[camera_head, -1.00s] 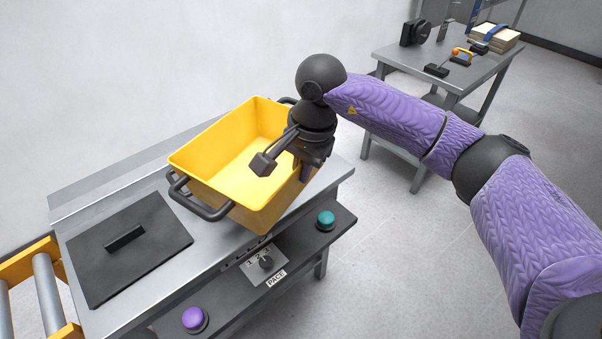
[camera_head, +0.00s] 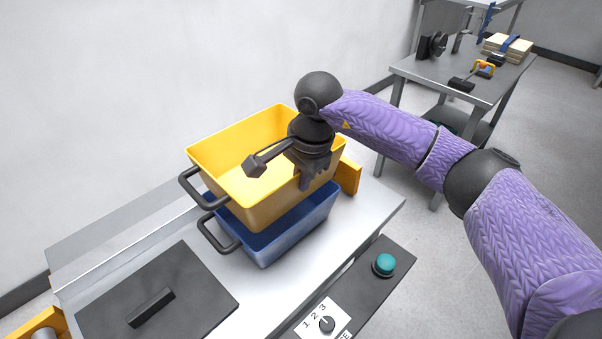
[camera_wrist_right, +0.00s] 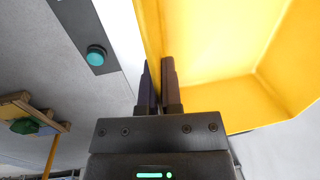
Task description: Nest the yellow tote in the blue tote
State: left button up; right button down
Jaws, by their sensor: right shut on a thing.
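The yellow tote (camera_head: 225,156) is held up by my right gripper (camera_head: 310,180), which is shut on its near right wall. The tote looks empty and has a black handle at its left end. The blue tote (camera_head: 290,234) stands on the grey metal table directly below, mostly covered by the yellow tote. Its black handle shows at its left. I cannot tell whether the yellow tote's bottom is above or inside the blue tote's rim. In the right wrist view the gripper fingers (camera_wrist_right: 158,85) pinch the yellow wall (camera_wrist_right: 210,60). My left gripper is out of view.
The metal table (camera_head: 265,290) carries a black hatch plate with a handle (camera_head: 155,305) at the left. A teal button (camera_head: 384,263) and a numbered dial (camera_head: 326,324) sit on its front panel. A second table (camera_head: 470,75) with tools stands at the back right.

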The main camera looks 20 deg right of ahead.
aim_at(302, 219)
notch_tip(302, 219, down, 2)
jog(key=shift+f+b, duration=0.25)
jog(key=shift+b, duration=0.5)
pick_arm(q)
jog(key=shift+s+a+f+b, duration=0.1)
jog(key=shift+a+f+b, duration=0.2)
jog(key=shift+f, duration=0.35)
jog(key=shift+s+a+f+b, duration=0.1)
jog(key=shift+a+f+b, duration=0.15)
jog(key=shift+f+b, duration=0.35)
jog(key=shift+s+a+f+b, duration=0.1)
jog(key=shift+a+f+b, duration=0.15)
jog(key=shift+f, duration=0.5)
pick_arm(e)
jog(key=shift+f, duration=1.7)
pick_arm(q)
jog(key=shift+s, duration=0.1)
pick_arm(e)
jog(key=shift+f, duration=0.1)
